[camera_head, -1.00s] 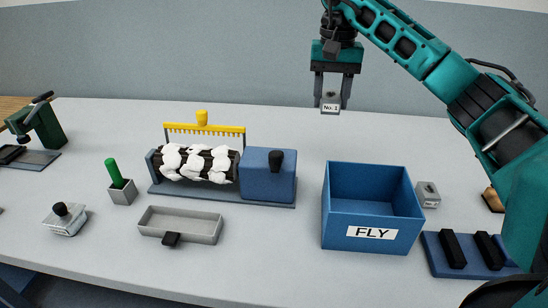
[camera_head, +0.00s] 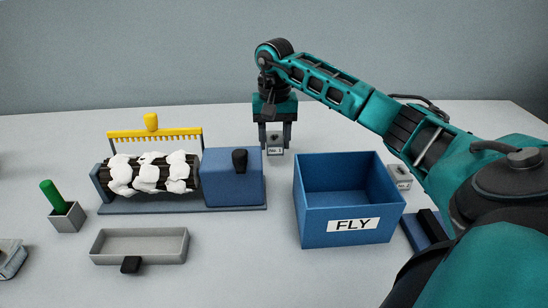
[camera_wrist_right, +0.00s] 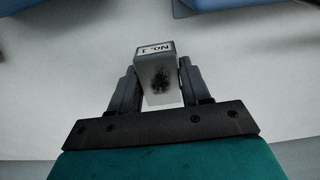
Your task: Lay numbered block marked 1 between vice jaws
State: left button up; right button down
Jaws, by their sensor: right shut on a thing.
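The small grey block marked No. 1 (camera_head: 275,151) is held between the fingertips of my right gripper (camera_head: 275,144), behind the blue FLY bin and right of the carding stand. In the right wrist view the block (camera_wrist_right: 159,76) sits between both fingers (camera_wrist_right: 158,90), its label at the far end and a dark smudge on its face. I cannot tell how high it is above the table. A blue base with black bars (camera_head: 432,222), possibly the vice, shows at the right, mostly hidden by my right arm. My left gripper is not in view.
The blue FLY bin (camera_head: 350,240) stands between the block and the near edge. A second grey block (camera_head: 399,177) stands right of it. The carding stand (camera_head: 180,208), grey tray (camera_head: 140,257) and green-handled pot (camera_head: 67,217) are at left. The back table is clear.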

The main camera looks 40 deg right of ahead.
aim_at(274, 167)
jog(key=shift+f, duration=2.5)
jog(key=shift+f+b, duration=0.2)
jog(key=shift+b, duration=0.1)
jog(key=c, duration=0.5)
grip_release()
